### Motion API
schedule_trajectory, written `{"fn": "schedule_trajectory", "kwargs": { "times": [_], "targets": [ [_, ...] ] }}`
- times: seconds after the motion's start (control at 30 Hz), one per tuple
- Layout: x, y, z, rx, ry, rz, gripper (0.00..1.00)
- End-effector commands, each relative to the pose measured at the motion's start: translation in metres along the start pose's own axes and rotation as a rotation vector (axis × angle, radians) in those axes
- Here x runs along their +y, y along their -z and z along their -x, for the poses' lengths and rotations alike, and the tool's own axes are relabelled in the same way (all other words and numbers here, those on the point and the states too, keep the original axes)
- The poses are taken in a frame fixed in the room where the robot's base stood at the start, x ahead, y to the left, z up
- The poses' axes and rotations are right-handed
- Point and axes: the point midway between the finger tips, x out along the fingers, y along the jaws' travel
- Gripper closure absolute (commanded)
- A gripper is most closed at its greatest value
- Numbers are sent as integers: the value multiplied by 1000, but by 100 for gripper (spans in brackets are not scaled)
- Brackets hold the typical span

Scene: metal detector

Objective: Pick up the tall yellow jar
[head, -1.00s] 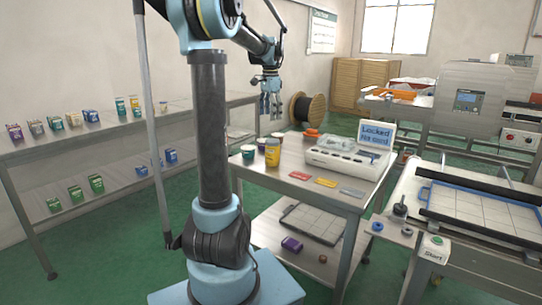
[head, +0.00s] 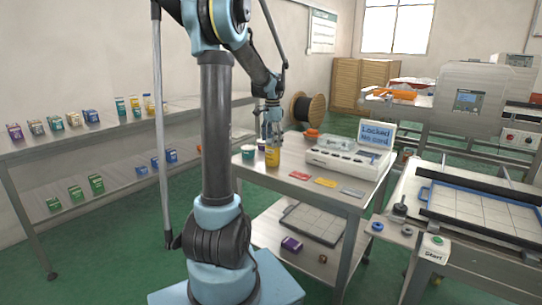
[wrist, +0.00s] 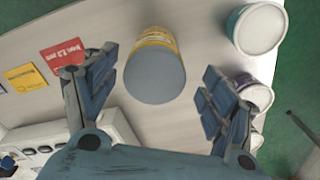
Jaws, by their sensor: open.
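The tall yellow jar (head: 272,157) stands upright on the table near its left end. In the wrist view the jar (wrist: 155,66) shows its grey lid and a strip of yellow label. My gripper (head: 270,140) is above and around the jar's top in the head view, partly overlapping it. In the wrist view my gripper (wrist: 157,88) is open, with one blue finger on each side of the jar. A gap shows between each finger and the jar, and nothing is held.
A teal-and-white tub (wrist: 257,28) and a purple-and-white tub (wrist: 256,92) stand close to the right finger in the wrist view. Red (head: 300,175), yellow (head: 325,182) and grey (head: 352,191) cards lie on the table. The white device with a screen (head: 349,154) stands behind them.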

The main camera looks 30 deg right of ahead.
Motion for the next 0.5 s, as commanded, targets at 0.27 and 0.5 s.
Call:
{"fn": "schedule_trajectory", "kwargs": {
  "times": [0.27,0.5],
  "targets": [
    [5,2,-28,0,0,0,23],
    [6,2,-51,0,0,0,23]
  ]
}}
